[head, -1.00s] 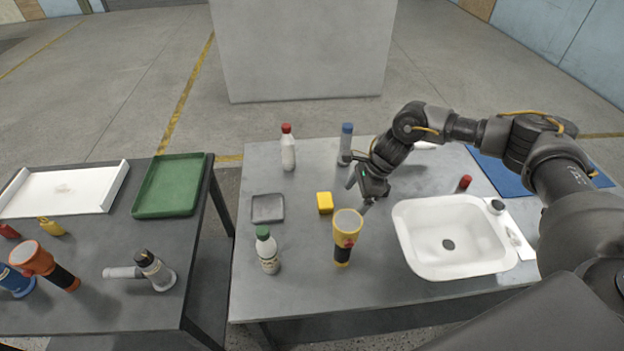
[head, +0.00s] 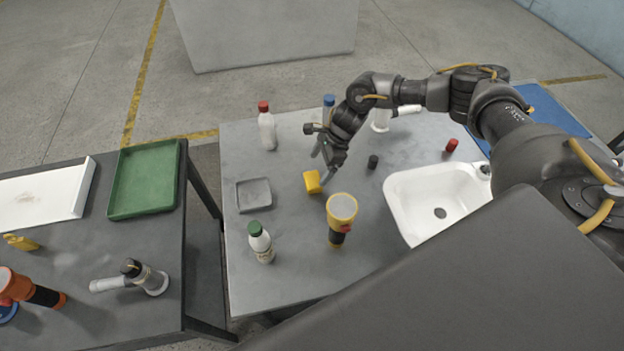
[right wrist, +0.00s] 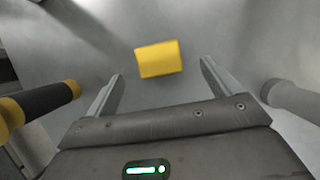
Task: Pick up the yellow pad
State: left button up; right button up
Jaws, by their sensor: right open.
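The yellow pad (head: 312,182) is a small block on the grey table, between the grey square dish and the yellow-and-black flashlight. My right gripper (head: 322,167) is just behind and above it, fingers pointing down. In the right wrist view the pad (right wrist: 158,59) lies just beyond the tips of my open right gripper (right wrist: 161,69), roughly centred between the two fingers. Nothing is held. In the head view one finger is close beside the pad; I cannot tell whether it touches. My left gripper is not in view.
Near the pad stand the flashlight (head: 341,215), a green-capped bottle (head: 261,243), the grey dish (head: 254,195) and a small black object (head: 373,161). A red-capped bottle (head: 267,128) stands behind. A white basin (head: 405,193) is at the right.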

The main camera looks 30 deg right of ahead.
aim_at(313, 179)
jog(key=shift+s+a, duration=0.1)
jog(key=p+x, duration=0.3)
jog(key=x, duration=0.1)
jog(key=shift+f, duration=0.25)
jog(key=shift+a+f, duration=0.1)
jog(key=shift+f, duration=0.3)
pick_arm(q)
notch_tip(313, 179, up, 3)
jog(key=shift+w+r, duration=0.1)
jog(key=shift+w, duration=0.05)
pick_arm(e)
jog(key=c, duration=1.1)
jog(key=shift+o, duration=0.2)
